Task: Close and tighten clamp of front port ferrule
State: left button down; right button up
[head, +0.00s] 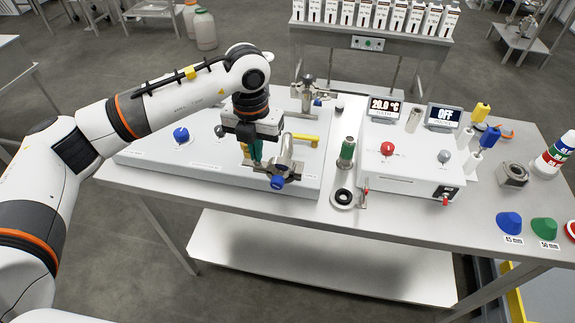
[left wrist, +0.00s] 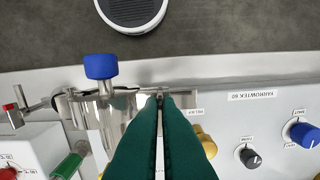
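The front port (head: 286,165) is a shiny metal fitting at the front edge of the white panel. Its clamp has a blue knob (head: 277,181), which also shows in the left wrist view (left wrist: 100,67), left of my fingers. My left gripper (head: 256,160) points down just left of the port. Its green fingers are together with only a thin gap, the tips (left wrist: 160,97) at a thin metal part beside the port. I cannot tell whether they pinch it. The fingers hide part of the clamp and ferrule. My right gripper is not in view.
A yellow handle (head: 305,138) lies right of the port, and another metal fitting (head: 308,95) stands behind.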

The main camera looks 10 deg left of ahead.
pick_arm(q)
jog(key=shift+f+m, duration=0.15)
jog(key=shift+m, duration=0.55)
jog(key=shift+m+b, duration=0.6)
jog(key=shift+b, duration=0.2)
jog(key=shift+m, duration=0.3)
